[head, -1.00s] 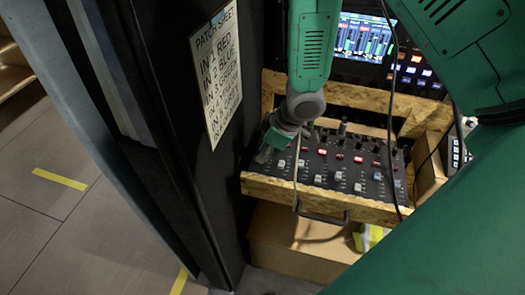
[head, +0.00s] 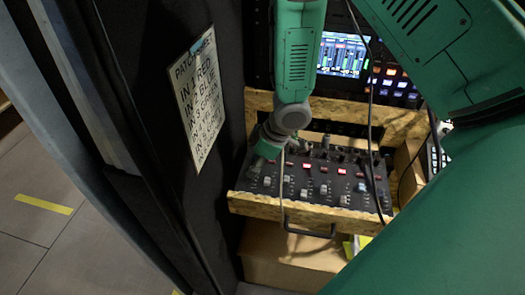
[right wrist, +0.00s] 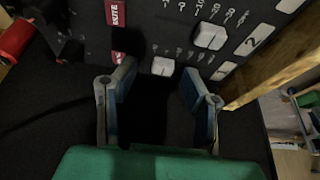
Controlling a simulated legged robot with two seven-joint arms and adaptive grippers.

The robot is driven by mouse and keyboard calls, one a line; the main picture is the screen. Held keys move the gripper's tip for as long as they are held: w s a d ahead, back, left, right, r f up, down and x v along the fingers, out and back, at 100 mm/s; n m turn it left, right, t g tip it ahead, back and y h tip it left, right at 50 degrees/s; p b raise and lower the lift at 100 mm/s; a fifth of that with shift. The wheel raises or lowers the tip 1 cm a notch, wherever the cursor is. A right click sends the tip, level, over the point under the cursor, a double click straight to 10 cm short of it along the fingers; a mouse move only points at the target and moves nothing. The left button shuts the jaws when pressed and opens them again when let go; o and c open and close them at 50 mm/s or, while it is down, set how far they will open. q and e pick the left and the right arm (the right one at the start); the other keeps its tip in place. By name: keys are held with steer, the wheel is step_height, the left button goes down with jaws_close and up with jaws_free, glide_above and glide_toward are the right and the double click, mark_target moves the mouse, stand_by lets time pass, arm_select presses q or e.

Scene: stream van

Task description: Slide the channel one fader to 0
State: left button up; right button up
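The mixer (head: 325,186) sits in a wooden drawer, with rows of pale fader caps and red-lit buttons. My right gripper (head: 258,161) is low over the mixer's left end, and its fingers are hard to make out there. In the right wrist view its two blue-padded fingers (right wrist: 158,72) are apart and empty. The channel one fader cap (right wrist: 163,66), white, lies just beyond and between the fingertips, in line with the label "1" (right wrist: 222,71). I cannot tell whether a finger touches it. The channel two cap (right wrist: 210,36) is beside it. My left gripper is not in view.
The drawer's wooden front (head: 300,210) has a dark handle (head: 310,233). A dark wall with a patch sheet (head: 198,98) stands close on the left. A lit screen (head: 343,54) is behind the mixer. A dark cable (head: 369,120) hangs across its right part.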

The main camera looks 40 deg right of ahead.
steer(key=v, duration=1)
steer(key=shift+s+d+r, duration=0.2)
steer(key=shift+r, duration=0.05)
